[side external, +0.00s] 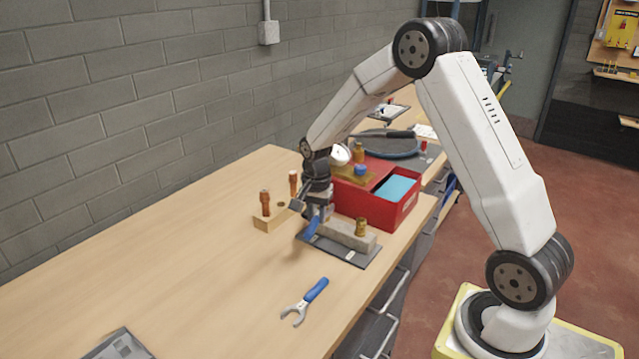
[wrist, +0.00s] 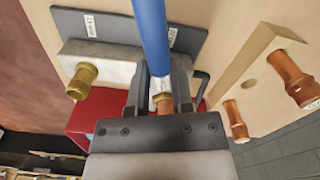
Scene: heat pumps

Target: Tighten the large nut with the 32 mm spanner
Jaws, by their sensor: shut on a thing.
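My gripper (side external: 320,212) is low over the grey board, shut on a blue-handled spanner (side external: 312,228). In the wrist view the blue handle (wrist: 152,35) runs up from between the fingers (wrist: 160,95). A brass fitting (wrist: 163,102) shows just past the fingers, close to the spanner's metal; whether the spanner is around it is hidden. Another brass fitting (side external: 361,227) stands at the right end of the grey block (side external: 345,236); it also shows left in the wrist view (wrist: 81,82). A second blue-handled spanner (side external: 305,300) lies free on the bench. Spanner sizes are unreadable.
The grey board (side external: 352,258) bears labels. A wooden block (side external: 272,221) with copper pipe pieces (side external: 265,203) stands left of my gripper. A red box (side external: 404,212) with blue contents stands right behind. The bench's front left is largely clear.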

